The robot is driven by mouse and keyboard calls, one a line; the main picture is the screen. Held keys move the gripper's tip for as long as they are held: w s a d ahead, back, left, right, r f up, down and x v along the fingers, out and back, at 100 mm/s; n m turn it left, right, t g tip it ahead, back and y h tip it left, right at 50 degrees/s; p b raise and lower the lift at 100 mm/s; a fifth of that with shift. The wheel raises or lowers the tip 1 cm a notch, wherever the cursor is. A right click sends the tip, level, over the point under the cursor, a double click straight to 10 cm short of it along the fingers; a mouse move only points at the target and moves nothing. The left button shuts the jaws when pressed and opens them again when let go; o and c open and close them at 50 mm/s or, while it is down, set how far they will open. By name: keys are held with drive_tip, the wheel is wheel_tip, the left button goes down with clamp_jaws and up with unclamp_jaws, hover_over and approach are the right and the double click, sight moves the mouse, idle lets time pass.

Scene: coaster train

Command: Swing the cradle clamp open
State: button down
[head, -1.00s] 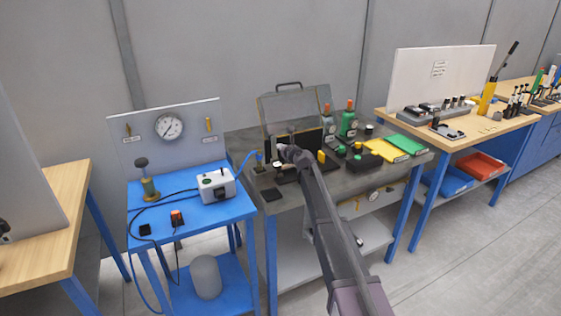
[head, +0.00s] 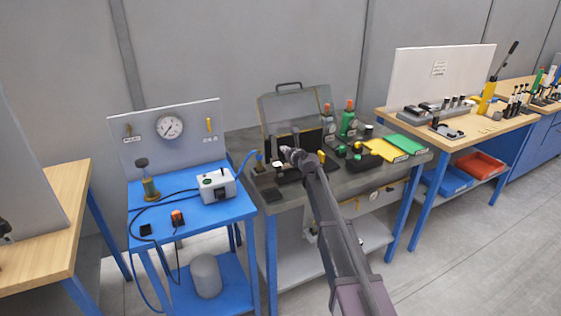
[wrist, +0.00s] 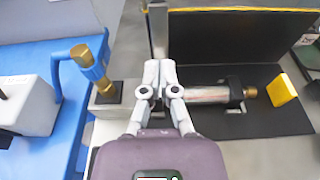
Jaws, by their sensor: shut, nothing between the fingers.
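My gripper (head: 284,151) is shut and empty over the grey bench's test fixture; in the wrist view its fingertips (wrist: 159,70) are together. A silver cylinder (wrist: 207,95) lies on a black base plate (wrist: 270,122), partly hidden behind my fingers. A black bracket (wrist: 235,91) sits around its right part, with a brass end (wrist: 251,92) beyond it. A yellow block (wrist: 283,90) stands right of it, also visible in the head view (head: 321,156). An upright metal bar (wrist: 158,30) rises just beyond my fingertips; I cannot tell whether they touch. Which part is the cradle clamp is unclear.
A tilted clear guard (head: 292,107) rises behind the fixture. The blue table (head: 160,215) with a white box (head: 216,187) is left.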

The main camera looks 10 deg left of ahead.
drive_tip(key=shift+v, duration=1.15)
drive_tip(key=s+d+f+n+g+h+p, duration=0.1)
drive_tip(key=s+d+f+n+g+h, duration=0.2)
drive_tip(key=s+d+n, duration=0.6)
drive_tip(key=s+d+f+n+g+h+p, duration=0.1)
drive_tip(key=s+d+f+n+g+h, duration=0.2)
drive_tip(key=s+d+n, duration=0.7)
drive_tip(key=s+d+f+n+g+h+p, duration=0.1)
drive_tip(key=s+d+f+n+g, duration=0.5)
drive_tip(key=s, duration=1.8)
drive_tip(key=d+n+g+h, duration=0.1)
drive_tip(key=d+n, duration=0.3)
drive_tip(key=shift+s+f+h, duration=0.15)
drive_tip(key=shift+f+h, duration=0.05)
drive_tip(key=shift+h, duration=0.2)
